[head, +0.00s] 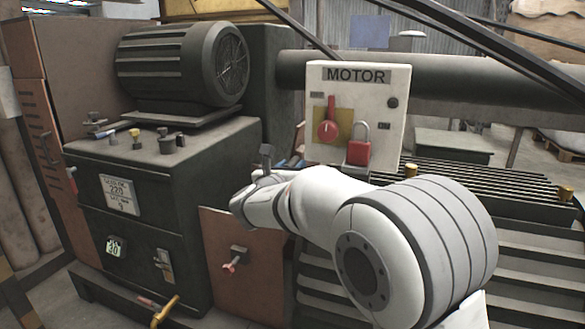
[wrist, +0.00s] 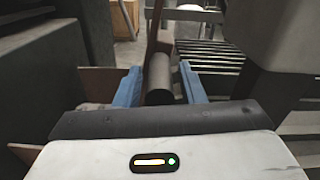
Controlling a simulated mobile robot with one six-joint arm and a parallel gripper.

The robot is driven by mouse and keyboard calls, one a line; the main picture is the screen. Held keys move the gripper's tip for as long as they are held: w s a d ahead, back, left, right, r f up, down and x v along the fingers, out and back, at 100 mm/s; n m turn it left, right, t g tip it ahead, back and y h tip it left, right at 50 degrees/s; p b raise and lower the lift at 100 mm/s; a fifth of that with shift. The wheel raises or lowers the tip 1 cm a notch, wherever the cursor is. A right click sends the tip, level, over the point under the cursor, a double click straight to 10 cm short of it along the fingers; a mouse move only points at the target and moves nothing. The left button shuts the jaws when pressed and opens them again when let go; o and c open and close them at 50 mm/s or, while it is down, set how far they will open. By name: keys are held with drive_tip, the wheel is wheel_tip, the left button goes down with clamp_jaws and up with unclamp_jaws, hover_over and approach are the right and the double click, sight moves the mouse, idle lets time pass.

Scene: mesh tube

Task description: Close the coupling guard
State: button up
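My gripper (head: 288,163) reaches in behind the white motor switch box in the head view, where only bits of its blue fingers show. In the wrist view its two blue fingers (wrist: 160,72) stand apart, one on each side of a dark cylinder (wrist: 158,80). A gap shows at the right finger; contact on the left cannot be told. A brown upright strip (wrist: 153,28) rises just beyond the cylinder. It may be part of the coupling guard, but I cannot tell. The box and my arm hide most of this area in the head view.
The motor switch box (head: 357,112) has a red knob (head: 327,131) and a red padlock (head: 359,152). A dark motor (head: 182,65) sits on the dark cabinet (head: 140,205) at left. A brown panel (head: 232,285) stands below my arm.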

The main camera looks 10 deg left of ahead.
clamp_jaws()
drive_tip(key=shift+d, duration=0.1)
drive_tip(key=shift+r+p, duration=0.2)
drive_tip(key=shift+p, duration=0.15)
